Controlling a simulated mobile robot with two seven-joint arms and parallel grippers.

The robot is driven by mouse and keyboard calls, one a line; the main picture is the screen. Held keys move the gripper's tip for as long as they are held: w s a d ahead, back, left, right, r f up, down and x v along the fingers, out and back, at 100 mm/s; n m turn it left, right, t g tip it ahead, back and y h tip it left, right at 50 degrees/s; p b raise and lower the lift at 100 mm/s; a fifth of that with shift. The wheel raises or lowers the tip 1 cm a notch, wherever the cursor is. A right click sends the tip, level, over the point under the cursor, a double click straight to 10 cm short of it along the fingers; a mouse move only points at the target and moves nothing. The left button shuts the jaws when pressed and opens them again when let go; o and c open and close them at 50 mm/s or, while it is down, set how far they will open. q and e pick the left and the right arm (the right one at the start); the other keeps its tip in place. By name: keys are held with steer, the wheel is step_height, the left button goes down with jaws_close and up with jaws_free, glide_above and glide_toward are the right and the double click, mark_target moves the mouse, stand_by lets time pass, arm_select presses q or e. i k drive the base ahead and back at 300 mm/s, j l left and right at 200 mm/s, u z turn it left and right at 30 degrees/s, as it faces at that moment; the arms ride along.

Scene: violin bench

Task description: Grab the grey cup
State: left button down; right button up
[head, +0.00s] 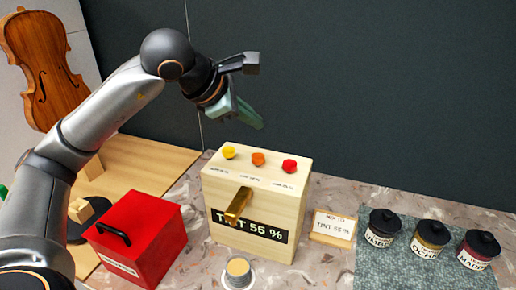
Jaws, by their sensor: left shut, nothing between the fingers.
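The grey cup (238,282) stands on the speckled bench at the bottom centre of the head view, in front of the tint box (247,210) and below its brass spout (238,205). Its round top shows a tan fill. My left gripper (249,116) is raised high behind and above the box, well away from the cup. Its pale green fingers are shut and empty. My right gripper is not in view.
A red box (137,240) with a black handle stands left of the cup. A card reading TINT 55 % (333,227) stands right of the tint box. Dark-lidded jars (431,238) sit on a grey-green mat (382,270). A violin (42,65) is at the far left.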

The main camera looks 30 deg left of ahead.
mark_target(238, 267)
steer(key=k+j, duration=0.15)
steer(key=k, duration=0.35)
steer(key=k+j, duration=0.15)
steer(key=k, duration=0.35)
